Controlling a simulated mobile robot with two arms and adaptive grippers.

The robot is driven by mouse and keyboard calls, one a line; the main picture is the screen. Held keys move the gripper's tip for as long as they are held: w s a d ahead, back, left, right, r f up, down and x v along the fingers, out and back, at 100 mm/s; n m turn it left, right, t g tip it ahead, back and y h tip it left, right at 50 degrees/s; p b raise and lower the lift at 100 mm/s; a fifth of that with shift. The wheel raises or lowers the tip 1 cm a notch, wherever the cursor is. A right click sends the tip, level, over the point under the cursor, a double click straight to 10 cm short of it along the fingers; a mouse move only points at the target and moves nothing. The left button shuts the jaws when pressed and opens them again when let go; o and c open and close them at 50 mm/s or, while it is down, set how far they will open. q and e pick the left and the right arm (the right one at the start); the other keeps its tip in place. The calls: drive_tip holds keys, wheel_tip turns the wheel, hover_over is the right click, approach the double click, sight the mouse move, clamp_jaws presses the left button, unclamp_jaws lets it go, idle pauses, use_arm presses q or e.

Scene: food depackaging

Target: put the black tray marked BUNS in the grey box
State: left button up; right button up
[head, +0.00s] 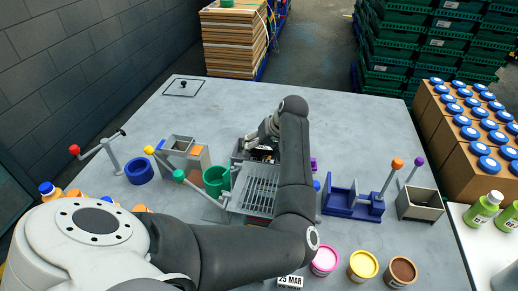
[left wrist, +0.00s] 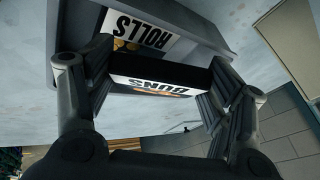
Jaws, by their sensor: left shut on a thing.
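The black tray marked BUNS (left wrist: 155,87) shows upside down in the left wrist view, its white label facing the camera. My left gripper (head: 262,141) is shut on it, with a finger at each end of the tray in the left wrist view (left wrist: 160,68). A grey box (left wrist: 203,17) lies just beyond it in that view, with a thing labelled ROLLS (left wrist: 138,32) inside. In the head view the grey box (head: 238,149) is under and beside the gripper, mostly hidden. I cannot tell whether the BUNS tray touches the box. My right gripper is not in view.
A metal grid (head: 256,187) and a green cup (head: 216,180) stand close in front of the gripper. A blue fixture (head: 350,203) is to the right, a grey bin (head: 420,205) farther right. The table's back half (head: 330,115) is mostly clear.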

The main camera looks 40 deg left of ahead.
use_arm(q)
drive_tip(key=shift+w+d+r, duration=0.1)
drive_tip(key=shift+d, duration=0.15)
drive_tip(key=shift+f, duration=0.25)
drive_tip(key=shift+a+f, duration=0.1)
drive_tip(key=shift+f, duration=0.2)
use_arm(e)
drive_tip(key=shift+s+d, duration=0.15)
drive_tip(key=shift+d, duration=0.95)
use_arm(q)
drive_tip(key=o, duration=0.9)
drive_tip(key=shift+f, duration=0.1)
drive_tip(key=shift+o, duration=1.1)
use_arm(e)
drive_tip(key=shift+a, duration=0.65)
